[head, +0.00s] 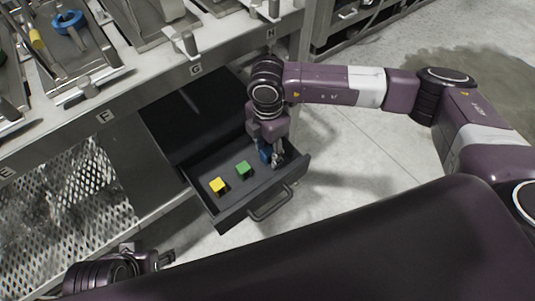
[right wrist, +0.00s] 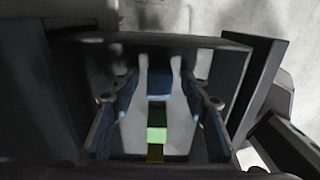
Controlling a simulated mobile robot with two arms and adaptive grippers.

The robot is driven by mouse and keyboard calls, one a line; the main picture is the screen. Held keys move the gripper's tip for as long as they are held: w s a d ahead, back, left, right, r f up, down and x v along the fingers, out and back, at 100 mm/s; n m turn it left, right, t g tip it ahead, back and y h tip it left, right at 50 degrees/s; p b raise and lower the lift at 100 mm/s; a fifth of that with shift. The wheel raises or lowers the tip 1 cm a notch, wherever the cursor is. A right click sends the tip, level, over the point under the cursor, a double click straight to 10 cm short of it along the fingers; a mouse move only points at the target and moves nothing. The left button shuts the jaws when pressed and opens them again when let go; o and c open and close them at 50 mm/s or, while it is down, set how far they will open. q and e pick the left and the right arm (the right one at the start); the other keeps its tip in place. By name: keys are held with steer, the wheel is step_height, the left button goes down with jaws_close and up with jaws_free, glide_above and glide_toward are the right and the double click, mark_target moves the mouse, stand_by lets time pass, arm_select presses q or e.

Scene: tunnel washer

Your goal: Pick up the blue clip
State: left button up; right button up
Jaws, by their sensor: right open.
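The blue clip (right wrist: 160,84) shows as a small blue block in the right wrist view, ahead between the fingers of my right gripper (right wrist: 160,98). The fingers are spread, with a gap on each side of it. In the head view my right gripper (head: 270,156) reaches down into the right end of the open dark drawer (head: 229,212). Blue shows at its fingers there, but I cannot tell clip from finger pad. My left gripper (head: 166,259) is at the lower left, away from the drawer; its jaw state is unclear.
A green block (head: 243,169) and a yellow block (head: 218,185) lie in the drawer, left of my right gripper. The drawer's walls surround them, with a handle (head: 270,205) on its front. A metal workbench (head: 150,92) with trays stands behind. The floor at right is clear.

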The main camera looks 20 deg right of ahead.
mark_target(267, 150)
steer(key=c, duration=1)
arm_select(q)
steer(key=shift+r, duration=0.1)
arm_select(e)
steer(key=shift+r, duration=0.2)
steer(key=shift+a+r, duration=0.1)
steer(key=shift+r, duration=0.15)
step_height(267, 150, up, 6)
steer(key=shift+w+f+p, duration=0.1)
steer(key=shift+p, duration=0.65)
arm_select(q)
steer(key=s+p+x, duration=0.2)
steer(key=p+x, duration=0.1)
steer(key=x, duration=0.8)
steer(key=shift+f+g, duration=0.4)
steer(key=shift+f, duration=0.2)
arm_select(e)
step_height(267, 150, up, 21)
steer(key=shift+r, duration=0.2)
